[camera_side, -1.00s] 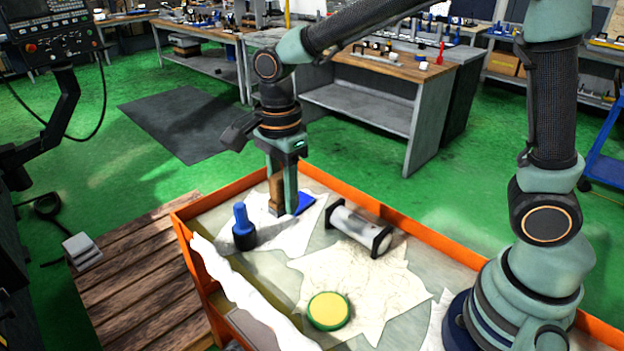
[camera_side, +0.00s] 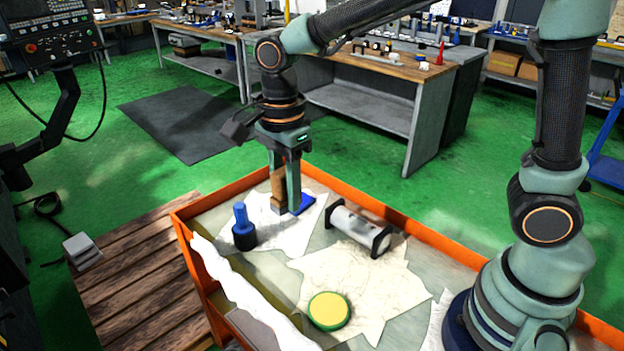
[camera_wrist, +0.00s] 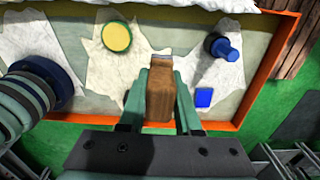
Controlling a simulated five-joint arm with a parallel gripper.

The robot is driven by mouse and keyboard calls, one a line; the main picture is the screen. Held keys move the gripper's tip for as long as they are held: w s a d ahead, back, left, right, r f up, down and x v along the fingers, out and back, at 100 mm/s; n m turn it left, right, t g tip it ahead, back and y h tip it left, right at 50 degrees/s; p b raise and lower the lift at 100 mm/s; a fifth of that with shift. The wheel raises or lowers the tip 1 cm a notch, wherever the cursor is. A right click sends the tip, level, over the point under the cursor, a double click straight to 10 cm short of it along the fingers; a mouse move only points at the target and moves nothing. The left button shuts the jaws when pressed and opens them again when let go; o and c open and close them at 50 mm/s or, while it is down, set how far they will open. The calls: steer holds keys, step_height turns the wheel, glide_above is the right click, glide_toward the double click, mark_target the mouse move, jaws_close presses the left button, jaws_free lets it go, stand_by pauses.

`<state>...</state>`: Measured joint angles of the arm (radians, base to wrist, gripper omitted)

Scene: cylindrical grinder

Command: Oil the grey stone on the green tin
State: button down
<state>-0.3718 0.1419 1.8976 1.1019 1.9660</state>
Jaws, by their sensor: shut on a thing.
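My gripper (camera_side: 285,205) is shut on a brown block (camera_side: 278,188), low over the white cloth at the tray's far left. The block has a grey end, seen at its foot, which looks like the grey stone (camera_side: 279,208). In the wrist view the brown block (camera_wrist: 160,95) is between my two fingers (camera_wrist: 160,88), with the greyish end (camera_wrist: 158,58) at its top. The round green tin (camera_side: 328,311) with a yellow top lies on a second white cloth, nearer the front. The tin (camera_wrist: 117,36) is up and left of the block in the wrist view.
A flat blue piece (camera_side: 304,203) lies beside my fingers. A blue-handled tool (camera_side: 243,228) with a dark base stands to the left. A white cylinder with black ends (camera_side: 358,228) lies between the cloths. An orange rim (camera_side: 420,232) edges the tray.

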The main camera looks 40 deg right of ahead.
glide_toward(329, 308)
steer(key=shift+f, duration=2.85)
steer(key=shift+f, duration=0.55)
step_height(329, 308, up, 7)
stand_by(1.0)
stand_by(0.5)
